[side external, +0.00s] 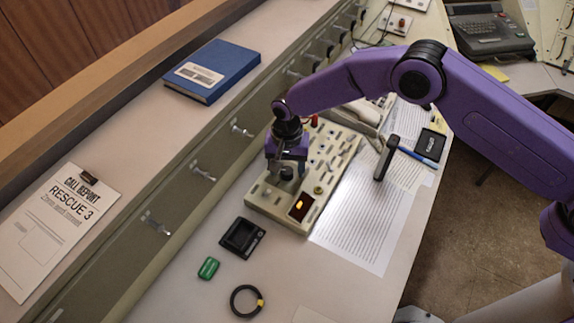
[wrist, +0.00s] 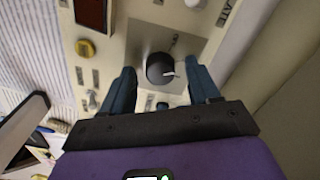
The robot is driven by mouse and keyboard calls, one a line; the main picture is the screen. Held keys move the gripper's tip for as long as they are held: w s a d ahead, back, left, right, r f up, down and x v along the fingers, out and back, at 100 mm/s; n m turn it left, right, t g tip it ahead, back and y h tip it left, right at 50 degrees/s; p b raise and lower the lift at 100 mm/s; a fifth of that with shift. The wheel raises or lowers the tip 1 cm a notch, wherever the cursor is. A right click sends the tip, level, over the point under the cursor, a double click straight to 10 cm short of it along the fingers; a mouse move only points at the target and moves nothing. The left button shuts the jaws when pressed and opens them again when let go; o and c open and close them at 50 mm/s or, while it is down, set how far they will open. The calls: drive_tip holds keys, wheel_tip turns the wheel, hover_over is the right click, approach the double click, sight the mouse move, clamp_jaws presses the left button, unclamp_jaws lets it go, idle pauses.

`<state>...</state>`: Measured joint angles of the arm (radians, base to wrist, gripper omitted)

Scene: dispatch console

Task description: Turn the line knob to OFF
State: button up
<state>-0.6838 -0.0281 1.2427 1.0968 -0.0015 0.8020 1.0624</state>
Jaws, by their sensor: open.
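The line knob, a round black knob with a white pointer mark, shows in the wrist view (wrist: 160,69) on a grey square plate. In that view the pointer is directed to the right. The labels around the knob are too small to read. My gripper (wrist: 163,85) is open, with one finger on each side of the knob and gaps visible between. In the side external view my gripper (side external: 287,170) is over the near left part of the beige console panel (side external: 262,213), and the dark knob (side external: 286,173) shows partly beneath it.
A lit orange display (side external: 300,207) sits near the knob. A black stamp-like upright object (side external: 386,158) stands on printed sheets to the right. A black tray (side external: 242,238), a green item (side external: 208,268) and a black ring (side external: 246,301) lie in front. A blue book (side external: 212,71) lies behind.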

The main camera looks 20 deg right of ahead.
drive_tip(key=c, duration=1)
drive_tip(key=shift+c, duration=0.2)
drive_tip(key=n, duration=0.4)
drive_tip(key=shift+n, duration=0.4)
drive_tip(key=n, duration=0.4)
drive_tip(key=shift+n, duration=0.7)
drive_tip(key=o, duration=1)
